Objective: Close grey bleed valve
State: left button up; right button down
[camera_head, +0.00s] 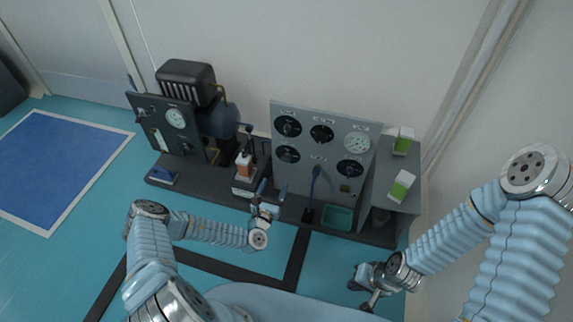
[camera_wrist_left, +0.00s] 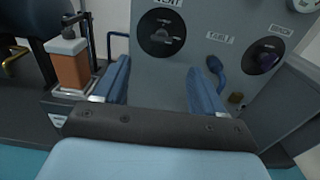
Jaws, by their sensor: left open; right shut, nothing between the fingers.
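A grey upright panel (camera_head: 318,181) carries several round dark dials with knobs. I cannot make out a bleed label, so which one is the bleed valve is unclear. In the left wrist view, a dark dial with a grey knob (camera_wrist_left: 164,37) lies ahead, under a label that seems to read VENT. It is the lower left dial (camera_head: 288,154) in the head view. My left gripper (camera_head: 268,194) is open and empty in front of the panel's lower left. Its fingers (camera_wrist_left: 158,80) stand apart, below the grey knob. My right gripper (camera_head: 364,291) is shut and empty, low at the right.
A blue lever (camera_wrist_left: 215,70) and a dial with a dark purple knob (camera_wrist_left: 263,57) are at the right. A green tray (camera_head: 338,218) sits before the panel.

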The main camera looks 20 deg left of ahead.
aim_at(285, 161)
pick_arm(q)
jog(key=w, duration=0.4)
jog(key=w+b, duration=0.1)
jog(key=w, duration=0.7)
jog(key=shift+w+d+b, duration=0.3)
jog(key=c, duration=1.1)
jog(key=shift+o, duration=0.2)
